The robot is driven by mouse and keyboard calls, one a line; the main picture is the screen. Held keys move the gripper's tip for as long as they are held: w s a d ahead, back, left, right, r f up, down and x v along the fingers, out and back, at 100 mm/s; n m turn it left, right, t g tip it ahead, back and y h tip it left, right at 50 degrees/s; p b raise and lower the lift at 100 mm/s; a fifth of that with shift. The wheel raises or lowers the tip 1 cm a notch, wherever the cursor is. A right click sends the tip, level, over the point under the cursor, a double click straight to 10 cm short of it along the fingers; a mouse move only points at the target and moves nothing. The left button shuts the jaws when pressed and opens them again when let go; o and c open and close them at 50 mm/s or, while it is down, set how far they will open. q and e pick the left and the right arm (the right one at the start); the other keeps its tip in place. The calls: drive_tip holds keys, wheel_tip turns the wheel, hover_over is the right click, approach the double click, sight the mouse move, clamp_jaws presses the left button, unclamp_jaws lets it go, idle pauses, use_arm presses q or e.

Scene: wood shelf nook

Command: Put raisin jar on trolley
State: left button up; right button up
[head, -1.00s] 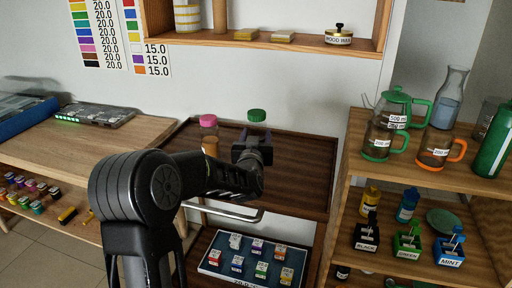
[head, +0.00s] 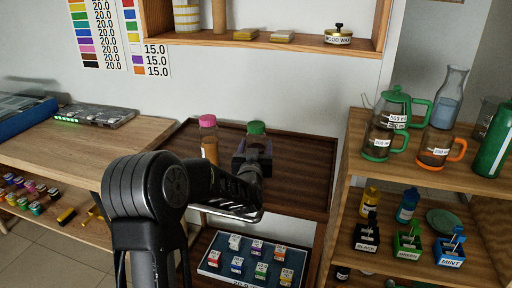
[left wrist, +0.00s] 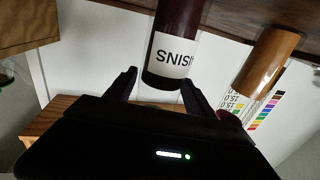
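The raisin jar (head: 256,128) has a green lid and a dark purple body. It is upright over the trolley's dark brown top (head: 302,178). In the left wrist view, which is upside down, the raisin jar (left wrist: 176,28) shows a white label and lies between the two fingers. My left gripper (head: 253,152) is around the jar and looks shut on it, with fingertips (left wrist: 159,78) at its sides. The jar's base is out of view, so contact with the trolley top cannot be told. My right gripper is not in view.
A pink-lidded jar (head: 208,135) with orange-brown contents stands just left on the trolley. It also shows in the left wrist view (left wrist: 264,62). The trolley top's right half is clear. A wooden bench (head: 70,145) is left, and shelves with jugs (head: 384,142) stand right.

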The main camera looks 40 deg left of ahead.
use_arm(q)
drive_tip(key=shift+o, duration=1)
drive_tip(key=shift+s+r, duration=0.1)
drive_tip(key=shift+r, duration=0.05)
drive_tip(key=v, duration=1.2)
